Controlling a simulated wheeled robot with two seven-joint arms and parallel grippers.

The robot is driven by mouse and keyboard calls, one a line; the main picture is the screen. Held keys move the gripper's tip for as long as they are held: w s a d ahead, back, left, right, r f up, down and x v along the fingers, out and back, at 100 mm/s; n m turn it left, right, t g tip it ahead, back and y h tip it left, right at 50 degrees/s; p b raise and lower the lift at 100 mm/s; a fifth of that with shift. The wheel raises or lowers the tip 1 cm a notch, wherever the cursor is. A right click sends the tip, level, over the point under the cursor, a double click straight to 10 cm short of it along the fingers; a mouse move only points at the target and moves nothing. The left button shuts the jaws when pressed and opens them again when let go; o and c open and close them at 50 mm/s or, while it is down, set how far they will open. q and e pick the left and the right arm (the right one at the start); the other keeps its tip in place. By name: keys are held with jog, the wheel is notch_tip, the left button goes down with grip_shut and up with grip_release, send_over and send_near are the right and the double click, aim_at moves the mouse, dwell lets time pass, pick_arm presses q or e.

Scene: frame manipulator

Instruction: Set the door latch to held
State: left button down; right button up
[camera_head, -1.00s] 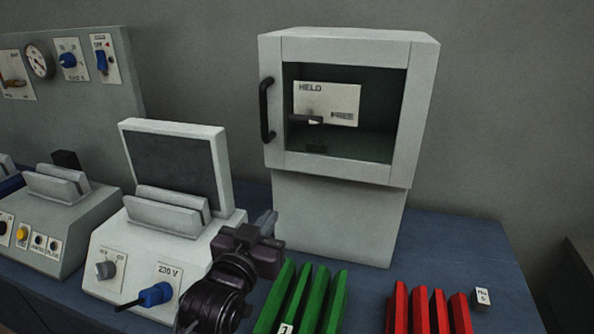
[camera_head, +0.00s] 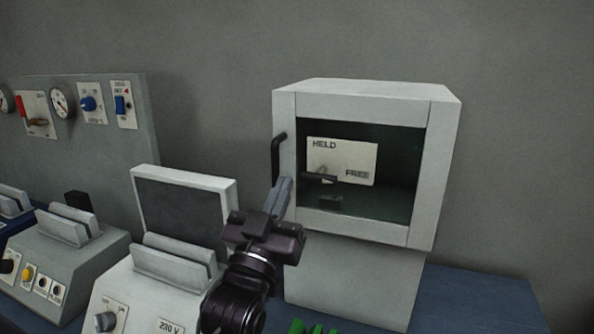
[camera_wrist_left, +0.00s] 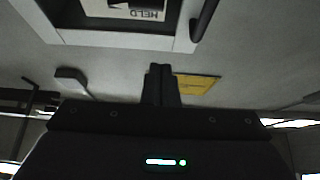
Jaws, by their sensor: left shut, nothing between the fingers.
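A white cabinet with a dark window door (camera_head: 433,190) stands on the bench. The door looks shut. Its black bar handle (camera_head: 276,160) is on the door's left side and also shows in the wrist view (camera_wrist_left: 206,20). Behind the window is a plate (camera_head: 343,158) marked HELD at upper left and FREE at lower right. A dark lever (camera_head: 318,178) lies roughly level below HELD; its exact setting is unclear. My left gripper (camera_head: 284,185) is shut and empty, pointing up just below the handle in the picture, apparently apart from it. My right gripper is not in view.
A white unit with an upright dark panel (camera_head: 183,205) stands left of my arm. A grey unit (camera_head: 75,240) and a tall control panel (camera_head: 65,140) are farther left. Green bars (camera_head: 310,327) show at the bottom. Bench right of the cabinet is clear.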

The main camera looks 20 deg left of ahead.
aim_at(322, 174)
pick_arm(q)
jog(key=p+x, duration=0.4)
jog(key=x, duration=0.4)
notch_tip(322, 174, down, 4)
jog(key=shift+w+f+p, duration=0.15)
jog(key=shift+w+p, duration=0.05)
jog(key=shift+p, duration=0.15)
jog(key=shift+a, duration=0.1)
